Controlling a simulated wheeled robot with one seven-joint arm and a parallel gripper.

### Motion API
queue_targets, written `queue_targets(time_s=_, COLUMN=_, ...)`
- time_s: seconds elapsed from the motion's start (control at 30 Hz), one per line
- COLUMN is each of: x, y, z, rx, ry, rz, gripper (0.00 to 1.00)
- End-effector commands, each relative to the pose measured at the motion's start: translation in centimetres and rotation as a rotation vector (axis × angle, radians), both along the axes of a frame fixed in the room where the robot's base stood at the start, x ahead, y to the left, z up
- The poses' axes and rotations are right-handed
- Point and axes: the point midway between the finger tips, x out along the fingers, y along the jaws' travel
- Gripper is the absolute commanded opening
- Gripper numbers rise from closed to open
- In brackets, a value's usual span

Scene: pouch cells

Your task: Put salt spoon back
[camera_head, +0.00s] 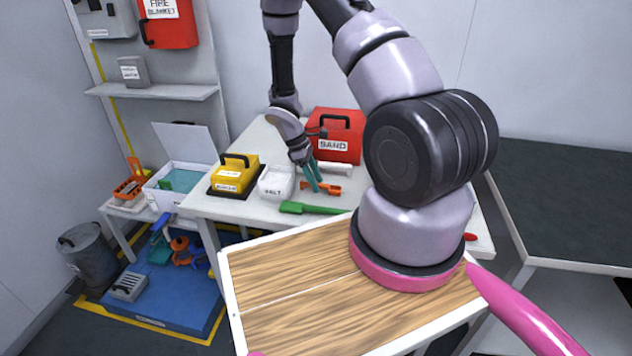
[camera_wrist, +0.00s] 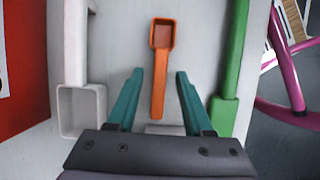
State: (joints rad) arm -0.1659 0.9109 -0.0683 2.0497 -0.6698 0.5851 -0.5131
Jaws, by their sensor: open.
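An orange scoop (camera_head: 330,189) lies on the white table; in the wrist view this orange scoop (camera_wrist: 161,70) points away with its handle toward me. A white scoop (camera_head: 336,169) lies behind it, and a green scoop (camera_head: 312,208) in front. In the wrist view the white scoop (camera_wrist: 80,105) is at left and the green scoop (camera_wrist: 226,105) at right. No label shows which is the salt spoon. A white tub marked SALT (camera_head: 274,191) stands left of the scoops. My gripper (camera_head: 318,186) is open above the orange scoop, its teal fingers (camera_wrist: 159,74) either side of the handle.
A red SAND box (camera_head: 336,140) stands behind the scoops, and a yellow box (camera_head: 234,174) left of the tub. A wooden-topped surface (camera_head: 300,290) lies in front. A blue floor tray (camera_head: 175,295) holds several tools at lower left.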

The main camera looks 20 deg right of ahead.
Motion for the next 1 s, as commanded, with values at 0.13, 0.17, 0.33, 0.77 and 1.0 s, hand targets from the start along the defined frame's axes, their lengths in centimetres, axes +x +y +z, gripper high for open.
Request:
queue_targets(time_s=0.13, x=0.7, y=0.8, z=2.5, rx=0.002, ry=-0.006, rz=0.0, gripper=0.51)
queue_targets(time_s=0.17, x=0.9, y=1.1, z=3.1, rx=0.001, ry=-0.007, rz=0.0, gripper=0.51)
queue_targets(time_s=0.33, x=1.7, y=2.3, z=6.5, rx=0.002, ry=-0.006, rz=0.001, gripper=0.51)
queue_targets(time_s=0.77, x=2.5, y=3.7, z=10.7, rx=0.001, ry=-0.002, rz=0.0, gripper=0.51)
queue_targets(time_s=1.0, x=2.6, y=3.7, z=14.1, rx=0.017, ry=-0.067, rz=-0.076, gripper=0.51)
